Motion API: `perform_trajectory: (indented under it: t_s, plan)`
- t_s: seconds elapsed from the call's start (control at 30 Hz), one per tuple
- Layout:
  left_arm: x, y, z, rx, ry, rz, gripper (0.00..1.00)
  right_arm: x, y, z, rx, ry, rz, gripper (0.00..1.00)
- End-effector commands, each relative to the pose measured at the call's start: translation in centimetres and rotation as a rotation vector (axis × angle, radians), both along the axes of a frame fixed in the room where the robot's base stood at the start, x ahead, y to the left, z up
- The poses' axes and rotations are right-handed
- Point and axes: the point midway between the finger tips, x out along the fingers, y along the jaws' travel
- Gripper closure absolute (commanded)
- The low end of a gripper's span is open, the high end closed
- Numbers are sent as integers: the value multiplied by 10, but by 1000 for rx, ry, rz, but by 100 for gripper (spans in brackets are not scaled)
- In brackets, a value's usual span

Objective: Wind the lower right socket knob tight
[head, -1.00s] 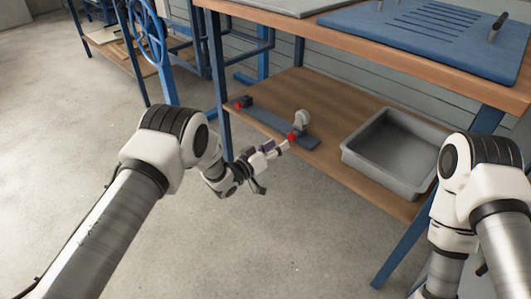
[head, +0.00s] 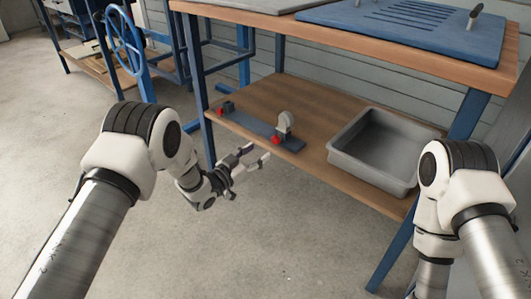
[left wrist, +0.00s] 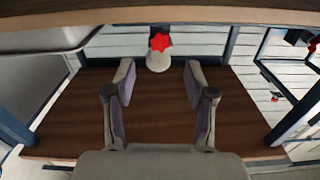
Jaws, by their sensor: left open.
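On the lower shelf, a blue-grey bar (head: 255,126) carries two red knobs. The right knob (head: 276,140) sits at the bar's front right end, beside a pale round part (head: 285,122). The left knob (head: 220,112) is at the far left end. My left gripper (head: 256,156) is open and empty, in front of the shelf edge, a short gap from the right knob. In the left wrist view, a red star-shaped knob (left wrist: 160,42) on a pale body (left wrist: 157,61) shows beyond and between the spread fingers (left wrist: 160,78). My right gripper is out of view.
A grey tray (head: 345,158) stands on the shelf to the right of the bar. The upper bench top (head: 410,62) overhangs the shelf, with a blue leg (head: 392,255) at the front right. The floor (head: 270,240) in front is clear.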

Motion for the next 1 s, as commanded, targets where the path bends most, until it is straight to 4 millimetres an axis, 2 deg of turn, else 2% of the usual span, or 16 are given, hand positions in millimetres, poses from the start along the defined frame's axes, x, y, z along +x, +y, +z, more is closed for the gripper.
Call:
perform_trajectory:
  t_s: [0.2, 0.33, 0.63, 0.67, 0.8, 1.0]
  plan:
    - [33, -25, -4, -4, -3, -2, 45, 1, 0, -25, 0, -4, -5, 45]
    - [49, -36, -2, -6, -1, -1, 45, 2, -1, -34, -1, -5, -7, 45]
    - [56, -41, 2, -6, 3, 0, 45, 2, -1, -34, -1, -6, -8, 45]
    - [56, -41, 2, -6, 3, 0, 49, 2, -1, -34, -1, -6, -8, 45]
    - [56, -41, 2, -6, 3, 0, 99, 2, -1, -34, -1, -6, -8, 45]
    - [56, -41, 2, -7, 4, 0, 100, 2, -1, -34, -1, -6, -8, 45]
